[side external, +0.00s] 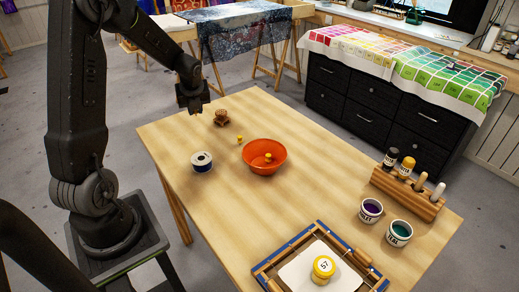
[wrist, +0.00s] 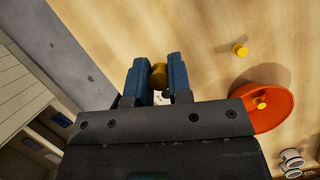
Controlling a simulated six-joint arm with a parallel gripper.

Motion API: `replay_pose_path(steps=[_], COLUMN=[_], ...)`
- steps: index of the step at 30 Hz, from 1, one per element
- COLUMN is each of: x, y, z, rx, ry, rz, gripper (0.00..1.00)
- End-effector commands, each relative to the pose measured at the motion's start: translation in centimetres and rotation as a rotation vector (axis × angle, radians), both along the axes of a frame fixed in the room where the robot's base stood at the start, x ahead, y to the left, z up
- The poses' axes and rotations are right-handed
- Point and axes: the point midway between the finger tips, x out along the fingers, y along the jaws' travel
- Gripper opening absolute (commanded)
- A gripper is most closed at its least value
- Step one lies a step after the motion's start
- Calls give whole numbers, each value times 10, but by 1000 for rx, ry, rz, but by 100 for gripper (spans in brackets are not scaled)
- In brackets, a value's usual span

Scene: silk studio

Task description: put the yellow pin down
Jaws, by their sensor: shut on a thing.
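My gripper (side external: 193,108) is raised near the far left end of the table. In the wrist view its two blue fingers (wrist: 159,82) are shut on a yellow pin (wrist: 159,75), which shows between them. I cannot make out this held pin in the side view. A second yellow pin (side external: 239,140) stands on the bare table and also shows in the wrist view (wrist: 240,50). A third yellow pin (side external: 268,157) is inside the orange bowl (side external: 257,170), which also shows in the wrist view (wrist: 281,116).
A brown patterned object (side external: 221,117) sits near the table's far end. A white and dark spool (side external: 202,162) stands left of the bowl.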

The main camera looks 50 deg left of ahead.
Motion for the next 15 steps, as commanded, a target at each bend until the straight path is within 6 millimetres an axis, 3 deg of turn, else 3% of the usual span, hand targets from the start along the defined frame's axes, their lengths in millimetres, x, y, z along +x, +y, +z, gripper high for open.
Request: replay_pose_path(steps=[1,6,9,15], x=[14,43,52,63], y=[-22,-80,-104,-129], z=[5,17,22,20], rx=[-1,6,14,20], ry=[-3,-8,-12,-12], rz=[-101,-384,-494,-590], gripper=[0,0,0,0])
